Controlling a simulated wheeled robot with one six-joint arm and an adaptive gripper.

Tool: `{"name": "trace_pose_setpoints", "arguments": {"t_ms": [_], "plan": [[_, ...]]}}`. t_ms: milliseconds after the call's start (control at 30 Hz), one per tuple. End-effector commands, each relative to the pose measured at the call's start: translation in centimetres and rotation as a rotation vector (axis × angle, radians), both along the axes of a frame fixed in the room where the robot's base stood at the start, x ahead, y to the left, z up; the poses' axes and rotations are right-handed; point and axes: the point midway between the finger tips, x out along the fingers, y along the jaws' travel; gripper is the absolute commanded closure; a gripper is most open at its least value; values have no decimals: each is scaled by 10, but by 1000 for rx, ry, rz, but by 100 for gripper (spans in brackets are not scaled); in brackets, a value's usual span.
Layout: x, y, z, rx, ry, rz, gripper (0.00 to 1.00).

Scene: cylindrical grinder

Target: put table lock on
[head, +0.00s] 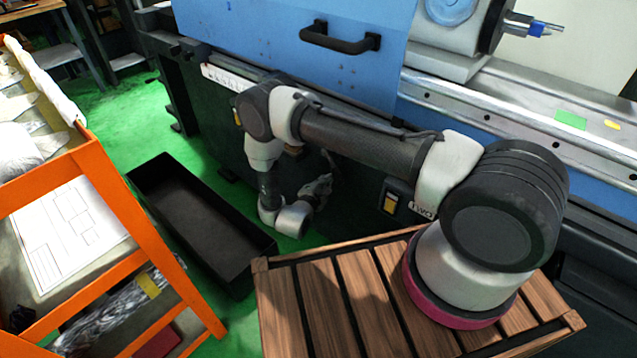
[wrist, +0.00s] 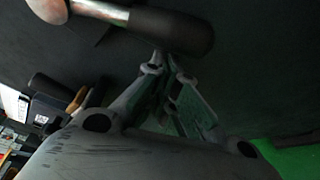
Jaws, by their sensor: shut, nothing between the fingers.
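In the wrist view, a lever with a dark cylindrical grip (wrist: 172,30) and a shiny rounded metal end (wrist: 48,10) crosses the top. It looks like a machine lever, but I cannot tell from its look whether it is the table lock. My gripper (wrist: 168,74) is shut and empty, its fingertips just below the dark grip in the picture. I cannot tell whether they touch it. In the head view my gripper (head: 320,187) is low beside the dark front of the grinder (head: 345,175); the lever is hidden there.
A second dark handle (wrist: 50,88) shows at the left of the wrist view. In the head view, a black open bin (head: 185,215) stands on the green floor, left of my gripper. An orange rack (head: 165,260) stands farther left. A black door handle (head: 340,40) is above.

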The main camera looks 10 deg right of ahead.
Motion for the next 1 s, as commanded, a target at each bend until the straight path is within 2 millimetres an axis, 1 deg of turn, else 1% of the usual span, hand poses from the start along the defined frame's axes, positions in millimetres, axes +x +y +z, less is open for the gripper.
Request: {"name": "trace_pose_setpoints", "arguments": {"t_ms": [133, 533, 1000], "plan": [[-3, -2, 3, 0, 0, 1, 100], [-4, -2, 3, -4, 6, 1, 100], [-12, -8, 5, -58, 81, 0, 100]]}}
